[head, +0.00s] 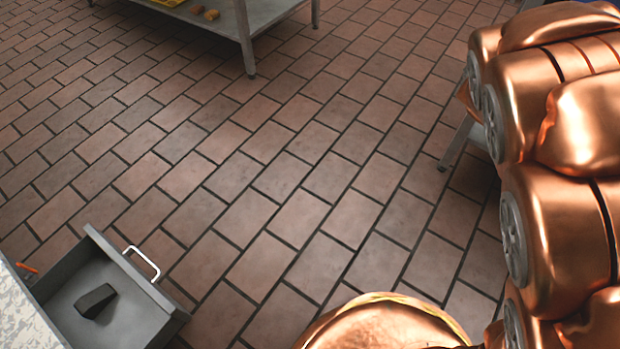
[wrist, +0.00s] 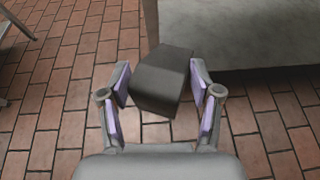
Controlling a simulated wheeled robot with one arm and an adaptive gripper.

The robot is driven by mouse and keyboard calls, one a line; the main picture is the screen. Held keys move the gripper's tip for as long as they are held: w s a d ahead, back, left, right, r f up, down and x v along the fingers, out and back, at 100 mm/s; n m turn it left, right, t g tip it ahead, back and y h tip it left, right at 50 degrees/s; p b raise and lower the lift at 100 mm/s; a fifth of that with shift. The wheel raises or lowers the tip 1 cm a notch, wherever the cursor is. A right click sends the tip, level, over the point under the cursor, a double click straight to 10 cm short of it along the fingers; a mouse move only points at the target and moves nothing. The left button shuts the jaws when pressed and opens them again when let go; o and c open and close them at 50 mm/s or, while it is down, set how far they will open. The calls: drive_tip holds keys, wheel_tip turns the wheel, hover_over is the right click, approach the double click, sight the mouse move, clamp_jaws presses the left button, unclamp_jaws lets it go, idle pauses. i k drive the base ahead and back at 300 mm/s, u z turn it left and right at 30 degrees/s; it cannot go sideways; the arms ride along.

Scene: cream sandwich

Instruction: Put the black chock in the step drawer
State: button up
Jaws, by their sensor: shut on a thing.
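In the wrist view my gripper (wrist: 160,88) is shut on a black chock (wrist: 163,78), a dark angular block that sits tilted between the purple-lined fingers, with brick floor showing below it. In the head view the grey step drawer (head: 130,318) is pulled out at the lower left, with a white bar handle (head: 142,262) on its front. A dark wedge-shaped block (head: 95,301) lies on the drawer's floor. My gripper is not visible in the head view, so I cannot tell its place relative to the drawer there.
A grey table (head: 262,12) with small items stands at the top of the head view. A speckled pale surface (head: 25,315) borders the drawer at left. A grey flat surface (wrist: 245,35) fills the wrist view's upper right. Brick floor between is clear.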

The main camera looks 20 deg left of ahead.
sight(94, 328)
drive_tip(key=u, duration=1.7)
drive_tip(key=i, duration=3.35)
drive_tip(key=u, duration=2.2)
drive_tip(key=i, duration=0.8)
drive_tip(key=u, duration=2.1)
